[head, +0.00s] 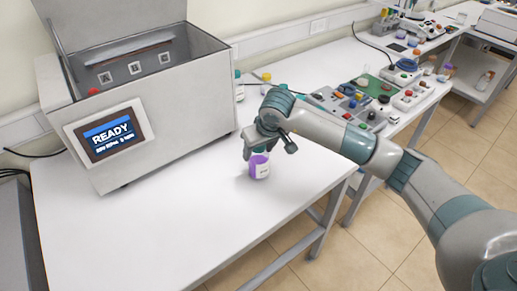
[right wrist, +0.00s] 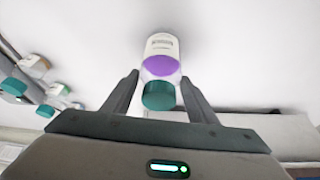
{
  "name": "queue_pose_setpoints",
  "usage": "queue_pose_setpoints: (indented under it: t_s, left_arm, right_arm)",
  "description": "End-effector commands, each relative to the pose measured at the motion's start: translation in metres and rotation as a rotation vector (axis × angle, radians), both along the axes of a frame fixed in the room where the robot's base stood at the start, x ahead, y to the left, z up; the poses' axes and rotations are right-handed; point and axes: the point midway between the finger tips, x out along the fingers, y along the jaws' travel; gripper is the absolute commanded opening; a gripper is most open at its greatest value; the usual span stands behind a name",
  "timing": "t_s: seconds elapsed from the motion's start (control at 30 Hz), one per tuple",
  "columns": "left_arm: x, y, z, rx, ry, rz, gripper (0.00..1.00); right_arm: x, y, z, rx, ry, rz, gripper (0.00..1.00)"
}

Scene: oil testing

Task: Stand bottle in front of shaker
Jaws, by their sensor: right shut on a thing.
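The bottle (head: 260,167) is white with a purple label and a green cap. It is upright at or just above the white table, to the right of the shaker; I cannot tell whether its base touches. My right gripper (head: 259,149) is shut on it near the cap. In the right wrist view the bottle (right wrist: 161,65) is between the two fingers (right wrist: 161,92). The shaker (head: 150,105) is a large grey box with its lid up and a screen (head: 105,135) reading READY. My left gripper is not in view.
More bottles (head: 239,84) stand behind the bottle, beside the shaker's right side. A bench with colored blocks and devices (head: 370,100) lies at the back right. The white table (head: 150,235) is bare in front of the shaker. Its right edge is close to the bottle.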

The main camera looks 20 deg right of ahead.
Motion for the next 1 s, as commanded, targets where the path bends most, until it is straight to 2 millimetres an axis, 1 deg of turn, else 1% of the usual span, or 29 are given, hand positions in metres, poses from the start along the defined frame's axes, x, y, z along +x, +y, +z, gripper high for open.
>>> queue_pose_setpoints:
  t_s: [0.2, 0.23, 0.27, 0.3, 0.57, 0.77, 0.8, 0.87, 1.0]
  left_arm:
    - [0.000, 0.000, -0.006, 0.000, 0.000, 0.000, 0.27]
    - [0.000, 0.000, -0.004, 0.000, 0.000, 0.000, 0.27]
    - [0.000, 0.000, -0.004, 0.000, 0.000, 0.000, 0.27]
    - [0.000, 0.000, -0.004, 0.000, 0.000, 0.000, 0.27]
    - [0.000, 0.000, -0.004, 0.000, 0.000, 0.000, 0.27]
    - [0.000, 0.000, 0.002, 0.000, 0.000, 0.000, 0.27]
    - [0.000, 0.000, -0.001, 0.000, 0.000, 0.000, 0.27]
    - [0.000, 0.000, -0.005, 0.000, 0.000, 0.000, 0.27]
    - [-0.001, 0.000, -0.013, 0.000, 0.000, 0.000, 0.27]
  right_arm:
    - [0.001, 0.000, -0.003, 0.000, -0.002, 0.000, 0.00]
    - [0.000, 0.000, -0.002, 0.000, 0.000, 0.000, 0.60]
    - [0.000, 0.000, -0.002, 0.000, 0.000, 0.000, 0.67]
    - [0.000, 0.000, -0.002, 0.000, 0.000, 0.000, 0.72]
    - [0.000, 0.000, -0.002, 0.000, 0.000, 0.000, 0.72]
    - [0.000, 0.000, 0.002, 0.000, 0.000, 0.000, 0.72]
    - [0.000, 0.000, 0.003, 0.000, -0.001, 0.000, 0.72]
    - [-0.002, 0.000, 0.007, 0.000, -0.004, 0.001, 0.72]
    - [-0.009, -0.002, 0.024, 0.000, -0.005, 0.002, 0.72]
